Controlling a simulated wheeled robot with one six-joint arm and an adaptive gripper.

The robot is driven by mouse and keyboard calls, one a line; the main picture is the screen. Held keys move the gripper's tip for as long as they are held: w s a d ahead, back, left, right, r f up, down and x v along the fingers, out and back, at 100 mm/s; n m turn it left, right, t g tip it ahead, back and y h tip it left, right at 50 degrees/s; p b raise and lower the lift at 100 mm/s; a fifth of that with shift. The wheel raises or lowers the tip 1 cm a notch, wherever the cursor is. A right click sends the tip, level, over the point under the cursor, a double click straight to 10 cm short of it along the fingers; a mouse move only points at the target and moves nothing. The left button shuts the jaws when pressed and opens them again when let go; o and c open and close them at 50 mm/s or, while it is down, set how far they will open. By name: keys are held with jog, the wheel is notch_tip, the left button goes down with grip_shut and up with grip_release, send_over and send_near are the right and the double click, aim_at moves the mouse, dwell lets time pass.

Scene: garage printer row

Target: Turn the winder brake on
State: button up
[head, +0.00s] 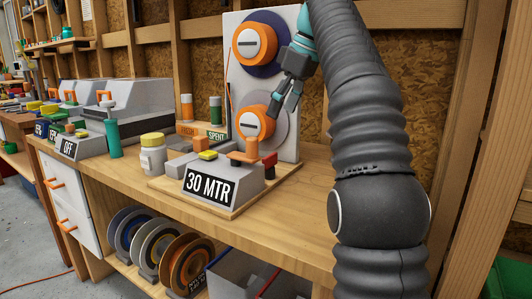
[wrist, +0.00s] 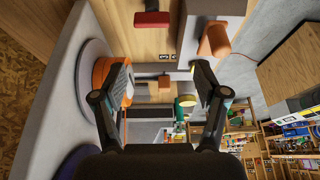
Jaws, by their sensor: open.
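The winder has an upright grey panel (head: 235,85) with an upper orange spool (head: 253,43) and a lower orange spool (head: 250,122). In the wrist view the red piece (wrist: 152,18) and orange knob (wrist: 214,38) show at the top. My gripper (head: 281,108) is open and empty, pointing down before the lower spool; it also shows in the wrist view (wrist: 162,80).
A white jar with a yellow lid (head: 152,154) stands left of the winder. Green-topped and orange-topped cylinders stand behind it. Grey machines (head: 145,115), one labelled "OFF", line the bench to the left. Bare bench (head: 310,215) lies right of the winder.

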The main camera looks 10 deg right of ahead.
aim_at(271, 155)
jog(key=x, duration=0.4)
jog(key=d+x, duration=0.1)
jog(key=x, duration=0.3)
jog(key=d+b+x, duration=0.1)
jog(key=x, duration=0.3)
jog(key=shift+a+f, duration=0.1)
jog(key=shift+f, duration=0.5)
